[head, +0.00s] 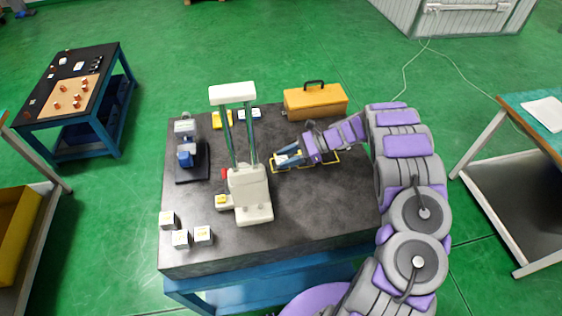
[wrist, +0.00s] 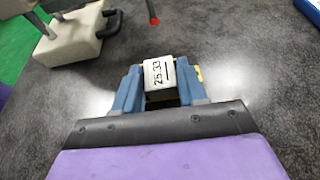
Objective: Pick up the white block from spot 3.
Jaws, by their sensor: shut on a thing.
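My gripper (head: 285,158) is over the right half of the dark table (head: 330,215), its arm coming in from the right. In the wrist view my gripper (wrist: 160,85) has its two blue fingers on either side of a white block (wrist: 160,76) marked "25.33", shut on it. In the head view the fingers largely hide the block. Yellow outlines (head: 278,168) show on the table around the gripper; I cannot read a spot number. Whether the block touches the table is not clear.
A white stand with two green posts (head: 250,190) is left of my gripper. A yellow toolbox (head: 315,101) is behind it. A blue-grey device (head: 185,155) stands further left. Three white blocks, one here (head: 203,235), sit at the front left. The table's front right is clear.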

